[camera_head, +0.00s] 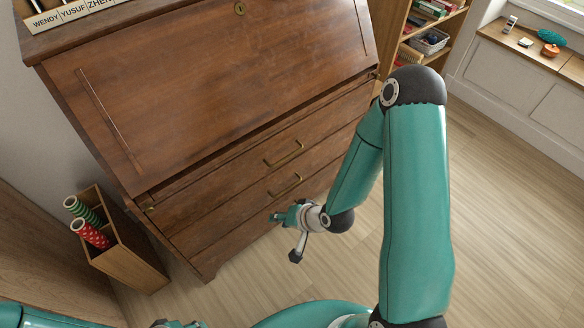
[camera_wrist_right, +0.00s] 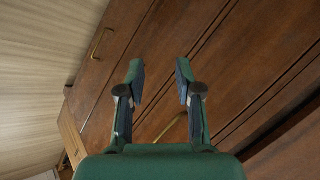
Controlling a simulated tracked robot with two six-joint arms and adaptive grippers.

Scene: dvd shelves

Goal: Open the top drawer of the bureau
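The brown wooden bureau (camera_head: 205,85) has a slanted front with drawers below it. The top drawer (camera_head: 235,172) looks shut and has a brass handle (camera_head: 284,153). A second brass handle (camera_head: 285,186) is on the drawer below. My right gripper (camera_head: 275,217) is in front of the lower drawers, below both handles in the picture. In the right wrist view my right gripper (camera_wrist_right: 161,75) is open, with nothing between its fingertips. One brass handle (camera_wrist_right: 103,43) shows left of the fingers; another (camera_wrist_right: 172,127) shows partly behind them. My left gripper is barely visible at the bottom edge.
A wooden bin (camera_head: 128,262) with red and green rolls stands left of the bureau. A bookshelf (camera_head: 392,35) stands to the right, with a low cabinet (camera_head: 510,75) by the window. The floor (camera_head: 500,210) on the right is clear.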

